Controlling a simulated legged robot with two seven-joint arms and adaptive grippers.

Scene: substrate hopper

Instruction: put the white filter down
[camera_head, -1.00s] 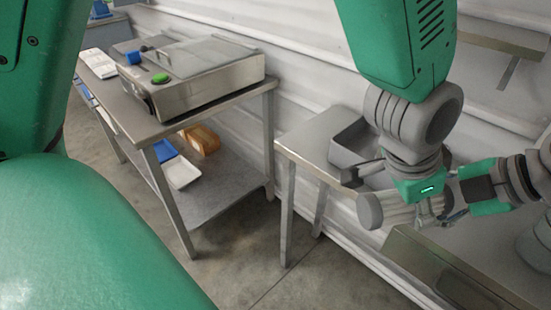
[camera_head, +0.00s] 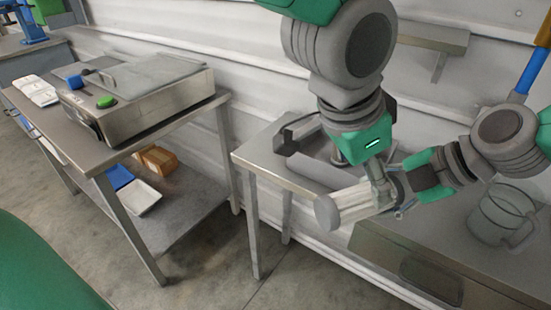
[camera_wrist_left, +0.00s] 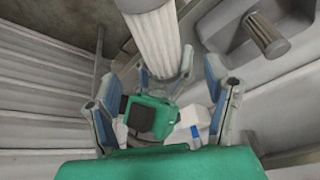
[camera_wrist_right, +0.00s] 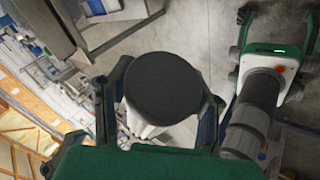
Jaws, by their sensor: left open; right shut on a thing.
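The white filter (camera_head: 352,204), a pleated cylinder with grey end caps, is held roughly level in the air in front of the side table. My right gripper (camera_head: 400,190) is shut on it near its right end. In the right wrist view, the filter's dark end cap (camera_wrist_right: 163,88) fills the space between the fingers. My left gripper (camera_head: 378,186) is just above and beside that end. In the left wrist view, its fingers (camera_wrist_left: 160,78) are spread open, with the filter's pleats (camera_wrist_left: 155,38) and my right gripper beyond them. Contact of the left fingers with the filter is unclear.
A grey tray (camera_head: 322,172) sits on the small side table; the left wrist view shows a darker pleated filter (camera_wrist_left: 268,36) in it. A clear jug (camera_head: 492,220) stands on the right-hand counter. A steel machine (camera_head: 140,97) is on the left table (camera_head: 25,105).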

